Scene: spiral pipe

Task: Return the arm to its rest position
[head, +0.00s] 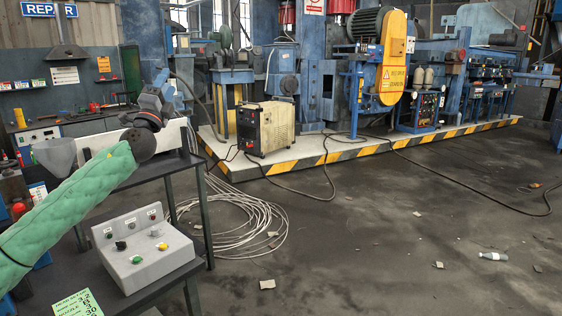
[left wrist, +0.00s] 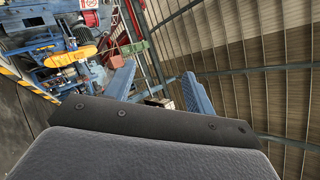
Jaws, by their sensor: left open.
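My left arm (head: 75,205), in a green quilted sleeve, reaches in from the lower left of the head view. It slants up to a dark round wrist joint, with my left gripper (head: 162,80) raised beyond it near the back of the workbench. In the left wrist view the two blue fingers of this gripper (left wrist: 158,75) stand apart, with nothing held between them. That camera is tilted and looks past the fingers to the machinery and the corrugated wall or roof. My right arm and gripper are not in view.
A grey control box (head: 145,248) with several buttons sits on the dark table below my left arm. A light grey funnel (head: 57,154) and a white box stand behind the arm. Coiled cable (head: 240,222) lies on the floor. The floor at right is mostly clear.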

